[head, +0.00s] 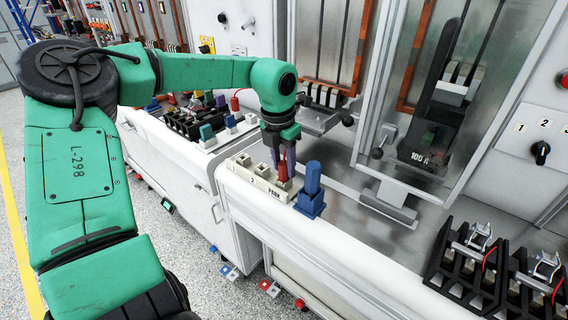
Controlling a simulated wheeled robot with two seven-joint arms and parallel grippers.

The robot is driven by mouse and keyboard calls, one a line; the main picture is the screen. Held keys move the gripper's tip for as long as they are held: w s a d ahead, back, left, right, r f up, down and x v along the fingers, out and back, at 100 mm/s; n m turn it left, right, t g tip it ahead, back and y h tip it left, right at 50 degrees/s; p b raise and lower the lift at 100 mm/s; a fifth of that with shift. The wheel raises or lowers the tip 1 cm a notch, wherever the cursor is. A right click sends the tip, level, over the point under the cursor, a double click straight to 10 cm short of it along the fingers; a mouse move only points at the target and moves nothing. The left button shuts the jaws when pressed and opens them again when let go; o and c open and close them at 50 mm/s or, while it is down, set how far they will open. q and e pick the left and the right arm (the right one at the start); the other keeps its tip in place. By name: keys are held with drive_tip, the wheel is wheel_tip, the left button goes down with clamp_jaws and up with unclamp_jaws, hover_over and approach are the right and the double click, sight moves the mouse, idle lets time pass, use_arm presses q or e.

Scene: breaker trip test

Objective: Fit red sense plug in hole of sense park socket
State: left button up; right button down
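The cream sense park socket (262,184) is a low block marked PARK on the white bench ledge, with several square holes along its top. My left gripper (284,163) points down over its right end. Its narrow fingers are closed around the top of the red sense plug (283,174). The plug is upright, at or just above the block's right-hand hole. I cannot tell whether its base is inside the hole, as the plug body hides it. My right gripper is not in view.
A blue plug block (311,190) stands close to the right of the socket. Black fuse holders (470,265) sit at the lower right. A black breaker (430,140) is in the cabinet behind. Coloured plugs (207,132) stand on the left bench. The metal bench top right of the blue block is clear.

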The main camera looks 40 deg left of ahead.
use_arm(q)
drive_tip(key=shift+o, duration=1.3)
wheel_tip(320, 180, up, 15)
drive_tip(key=s+b, duration=0.1)
drive_tip(key=shift+s+f, duration=0.2)
drive_tip(key=shift+s, duration=0.2)
